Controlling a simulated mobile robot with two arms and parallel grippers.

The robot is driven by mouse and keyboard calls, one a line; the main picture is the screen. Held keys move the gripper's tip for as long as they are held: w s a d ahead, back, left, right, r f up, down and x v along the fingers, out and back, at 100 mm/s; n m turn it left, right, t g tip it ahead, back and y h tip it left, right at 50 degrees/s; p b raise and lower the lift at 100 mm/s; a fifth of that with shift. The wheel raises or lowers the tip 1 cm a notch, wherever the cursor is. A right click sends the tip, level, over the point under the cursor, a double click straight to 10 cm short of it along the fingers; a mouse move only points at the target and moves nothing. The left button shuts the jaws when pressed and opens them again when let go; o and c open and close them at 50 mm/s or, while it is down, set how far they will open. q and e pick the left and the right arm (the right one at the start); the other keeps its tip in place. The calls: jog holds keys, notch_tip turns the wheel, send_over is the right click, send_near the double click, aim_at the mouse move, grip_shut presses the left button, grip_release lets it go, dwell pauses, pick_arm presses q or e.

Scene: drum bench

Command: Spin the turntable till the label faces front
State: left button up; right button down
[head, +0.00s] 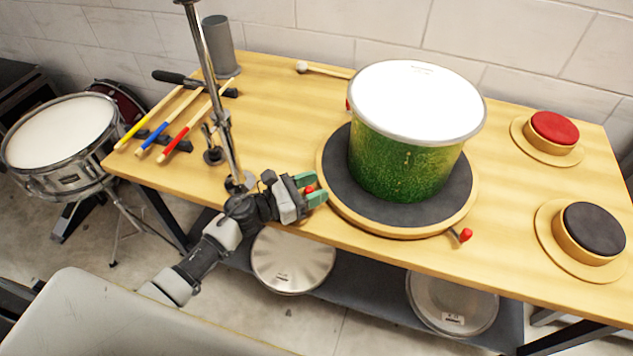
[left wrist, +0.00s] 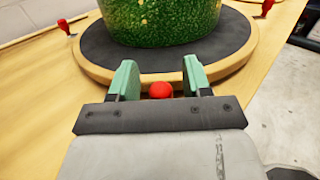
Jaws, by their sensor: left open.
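The round turntable (head: 335,195) has a wooden rim and a dark top, and stands at the middle front of the bench. A sparkly green drum (head: 400,165) with a white head sits upright on it. No label shows on the visible drum side. My left gripper (head: 312,188) is open at the turntable's left front edge. In the left wrist view, a red knob (left wrist: 160,90) sits between its two green fingers, with a gap on each side. Another red knob (head: 465,235) sticks out at the right front. My right gripper is not in view.
A metal stand (head: 215,85) rises close behind my left gripper. Several coloured sticks (head: 185,120) lie at the left. A red pad (head: 554,128) and a black pad (head: 594,228) sit on wooden discs at the right. A drumstick (head: 325,70) lies behind the drum.

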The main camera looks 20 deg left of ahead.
pick_arm(q)
jog(key=shift+w+d, duration=0.3)
jog(key=shift+d, duration=0.05)
jog(key=shift+c, duration=0.3)
grip_shut()
jog(key=shift+s, duration=0.1)
